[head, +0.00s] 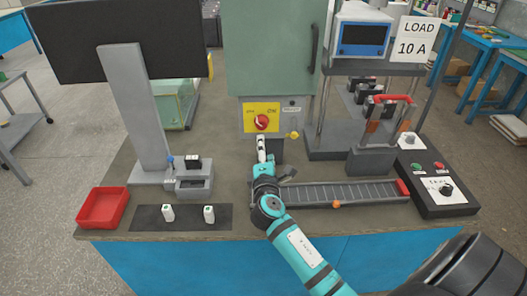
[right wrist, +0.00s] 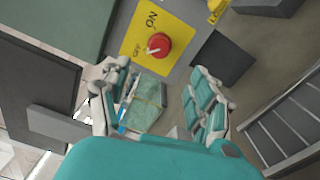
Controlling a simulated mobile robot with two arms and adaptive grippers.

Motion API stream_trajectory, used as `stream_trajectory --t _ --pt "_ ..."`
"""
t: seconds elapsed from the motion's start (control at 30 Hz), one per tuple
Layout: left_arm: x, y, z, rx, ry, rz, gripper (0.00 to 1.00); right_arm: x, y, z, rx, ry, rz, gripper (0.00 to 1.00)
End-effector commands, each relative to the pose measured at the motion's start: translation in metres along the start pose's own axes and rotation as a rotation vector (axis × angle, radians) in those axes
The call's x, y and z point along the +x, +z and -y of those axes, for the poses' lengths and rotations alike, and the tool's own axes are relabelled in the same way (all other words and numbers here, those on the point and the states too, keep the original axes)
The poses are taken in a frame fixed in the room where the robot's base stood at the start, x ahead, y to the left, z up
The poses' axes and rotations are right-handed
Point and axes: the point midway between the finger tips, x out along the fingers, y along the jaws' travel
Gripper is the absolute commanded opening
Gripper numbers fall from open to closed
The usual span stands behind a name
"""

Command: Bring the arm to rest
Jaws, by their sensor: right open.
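My right arm, teal, comes in from the lower right in the head view. Its gripper (head: 264,155) is over the bench, just in front of the green cabinet's switch panel. In the right wrist view the gripper's two fingers (right wrist: 160,102) stand wide apart with nothing held between them. The red rotary switch (right wrist: 158,44) on the yellow plate lies beyond the fingers, apart from them. Its white mark appears turned towards OFF. The switch also shows in the head view (head: 262,122). My left gripper is not in view.
The green cabinet (head: 270,50) stands behind the gripper. A monitor (head: 120,40) is at left. A red tray (head: 103,207) and a dark mat (head: 187,222) lie front left. A conveyor (head: 340,193) runs right of the arm. A control box (head: 440,190) is at right.

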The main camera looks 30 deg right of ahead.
Motion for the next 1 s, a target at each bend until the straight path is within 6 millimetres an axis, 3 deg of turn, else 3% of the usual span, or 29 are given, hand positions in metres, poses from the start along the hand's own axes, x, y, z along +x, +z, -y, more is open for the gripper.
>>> stream_trajectory --t 0.3,0.43,0.57,0.6,0.7,0.8,1.0 --pt "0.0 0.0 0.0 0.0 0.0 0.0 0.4 -0.002 0.001 0.003 0.015 -0.01 0.002 0.63" --pt "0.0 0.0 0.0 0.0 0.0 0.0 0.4 -0.029 0.01 0.029 0.171 -0.124 0.022 0.63" --pt "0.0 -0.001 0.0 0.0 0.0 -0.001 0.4 -0.092 0.019 0.08 0.479 -0.391 0.074 0.63" --pt "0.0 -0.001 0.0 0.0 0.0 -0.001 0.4 -0.117 0.019 0.095 0.574 -0.49 0.095 0.63" --pt "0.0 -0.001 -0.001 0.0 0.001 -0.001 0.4 -0.172 0.016 0.121 0.743 -0.699 0.14 0.63" --pt "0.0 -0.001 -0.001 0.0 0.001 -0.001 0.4 -0.214 0.013 0.134 0.843 -0.856 0.176 0.63" --pt "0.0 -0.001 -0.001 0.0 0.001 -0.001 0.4 -0.28 0.007 0.144 0.956 -1.089 0.231 0.63"
